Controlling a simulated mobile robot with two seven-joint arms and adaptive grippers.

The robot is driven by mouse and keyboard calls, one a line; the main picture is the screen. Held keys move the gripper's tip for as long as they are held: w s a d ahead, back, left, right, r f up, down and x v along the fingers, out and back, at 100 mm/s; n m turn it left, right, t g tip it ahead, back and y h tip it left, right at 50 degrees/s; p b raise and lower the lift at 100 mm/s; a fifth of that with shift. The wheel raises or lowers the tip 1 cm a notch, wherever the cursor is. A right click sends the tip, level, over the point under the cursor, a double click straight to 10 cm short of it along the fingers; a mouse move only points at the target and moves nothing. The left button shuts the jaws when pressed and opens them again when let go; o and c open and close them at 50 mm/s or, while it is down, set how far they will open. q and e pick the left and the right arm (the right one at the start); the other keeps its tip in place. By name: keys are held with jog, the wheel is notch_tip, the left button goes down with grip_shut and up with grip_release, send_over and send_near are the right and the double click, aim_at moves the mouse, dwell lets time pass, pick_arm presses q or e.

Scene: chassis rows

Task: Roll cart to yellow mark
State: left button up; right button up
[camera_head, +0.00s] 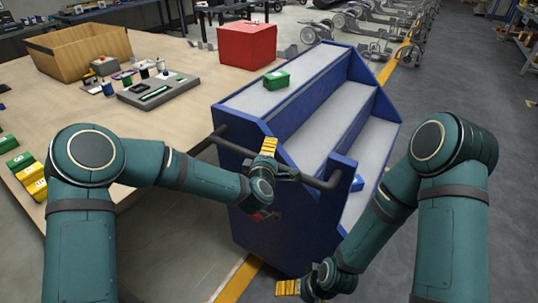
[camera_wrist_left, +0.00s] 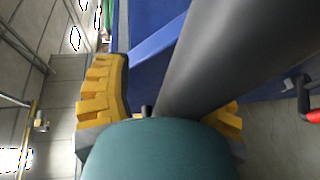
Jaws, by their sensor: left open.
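The blue cart (camera_head: 252,228) stands beside the wooden table, with stepped grey shelves and a dark push handle (camera_head: 229,147) on its near side. A green box (camera_head: 276,80) sits on its top shelf and a blue box (camera_head: 357,184) lower down. My left gripper (camera_head: 275,160) is at the handle, open, its yellow fingers on either side of the dark bar (camera_wrist_left: 205,60) in the left wrist view. My right gripper (camera_head: 288,287) hangs low near the cart's front corner, apart from the handle; its jaw opening is unclear. A yellow floor line (camera_head: 238,280) shows before and beyond the cart.
The wooden table (camera_head: 185,57) at left holds a cardboard box (camera_head: 80,55), a red box (camera_head: 247,42) and a grey tray (camera_head: 160,93). Several scooter-like chassis (camera_head: 365,22) stand at the back. The grey floor (camera_head: 460,85) right of the cart is clear.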

pick_arm(q)
jog(key=shift+s, duration=0.1)
jog(key=v, duration=1.2)
